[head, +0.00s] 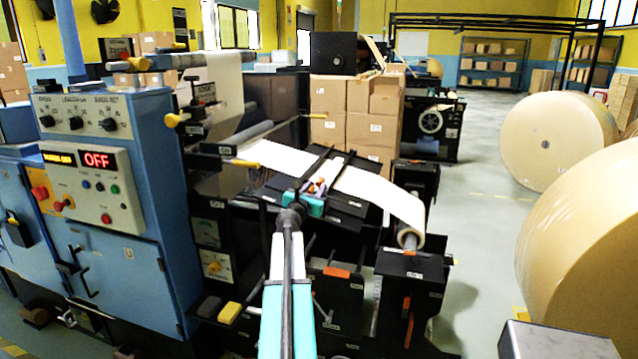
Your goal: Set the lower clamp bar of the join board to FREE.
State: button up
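The join board (352,209) is a black tilted plate in the middle of the head view, with a pale paper web (375,187) running across it. Dark bars cross the web near the board's middle. The lower clamp bar and its FREE mark cannot be made out at this size. My gripper (316,188) is at the board's middle, over or against the bars, with small orange-brown and purple parts around its tips. My teal wrist hides part of the board's near side. Whether the fingers are open, shut or touching anything is not clear.
A blue control cabinet (120,240) with a red OFF display (99,160) stands left. A small paper roll (409,238) hangs right of the board. Stacked cartons (371,130) stand behind it. Large kraft rolls (555,140) stand right, with open floor between.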

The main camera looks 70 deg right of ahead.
aim_at(319, 181)
jog(key=shift+w+d+p, duration=0.15)
jog(key=shift+d+p, duration=0.25)
jog(key=shift+d, duration=2.45)
grip_shut()
jog(key=shift+a+f, duration=0.1)
